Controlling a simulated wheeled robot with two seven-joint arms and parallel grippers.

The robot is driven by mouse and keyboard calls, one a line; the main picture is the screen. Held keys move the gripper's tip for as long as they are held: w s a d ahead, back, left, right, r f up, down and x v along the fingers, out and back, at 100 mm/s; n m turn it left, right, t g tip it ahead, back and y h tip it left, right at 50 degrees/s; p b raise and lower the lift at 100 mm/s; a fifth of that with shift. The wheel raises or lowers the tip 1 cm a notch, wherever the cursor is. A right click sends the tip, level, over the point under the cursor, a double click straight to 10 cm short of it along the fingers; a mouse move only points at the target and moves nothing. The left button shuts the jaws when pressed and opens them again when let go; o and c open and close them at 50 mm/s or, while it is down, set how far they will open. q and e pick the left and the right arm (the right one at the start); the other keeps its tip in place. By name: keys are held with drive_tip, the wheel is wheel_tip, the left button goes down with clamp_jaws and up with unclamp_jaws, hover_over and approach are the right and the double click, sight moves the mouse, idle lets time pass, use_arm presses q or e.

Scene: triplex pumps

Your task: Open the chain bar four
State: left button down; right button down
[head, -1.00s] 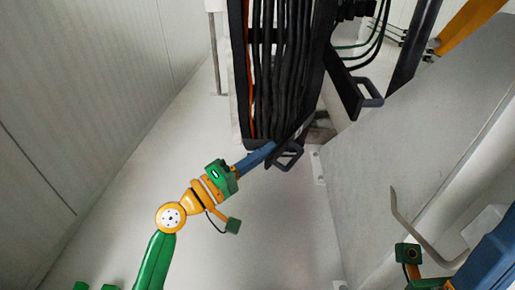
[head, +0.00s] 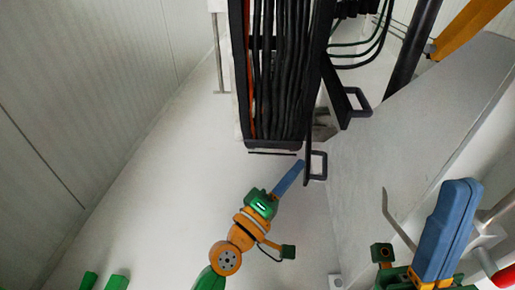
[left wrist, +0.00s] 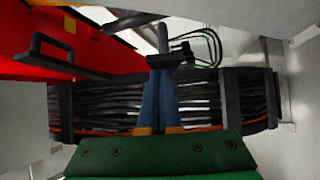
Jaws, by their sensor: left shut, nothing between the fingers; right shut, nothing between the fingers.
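A black cable chain (head: 237,75) packed with dark cables runs down the top middle of the head view; it crosses the left wrist view (left wrist: 232,100). A black bar with a loop handle (head: 318,166) stands out from the chain's lower right corner. A second handled bar (head: 353,106) stands out higher up. No number shows which bar is four. My left gripper (head: 299,165) is shut and empty, its blue tips just left of the lower handle. In the left wrist view its tips (left wrist: 160,68) overlap a black bar; contact is unclear. My right gripper (head: 462,184) is shut and empty at lower right.
A large grey panel (head: 420,120) stands right of the chain. A white wall (head: 80,90) is at left, with clear floor (head: 160,200) between. A bar with a handle (left wrist: 55,48) lies before a red surface (left wrist: 110,45) in the left wrist view.

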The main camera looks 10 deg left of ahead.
use_arm(q)
drive_tip(key=shift+d, duration=1.1)
drive_tip(key=shift+f, duration=0.1)
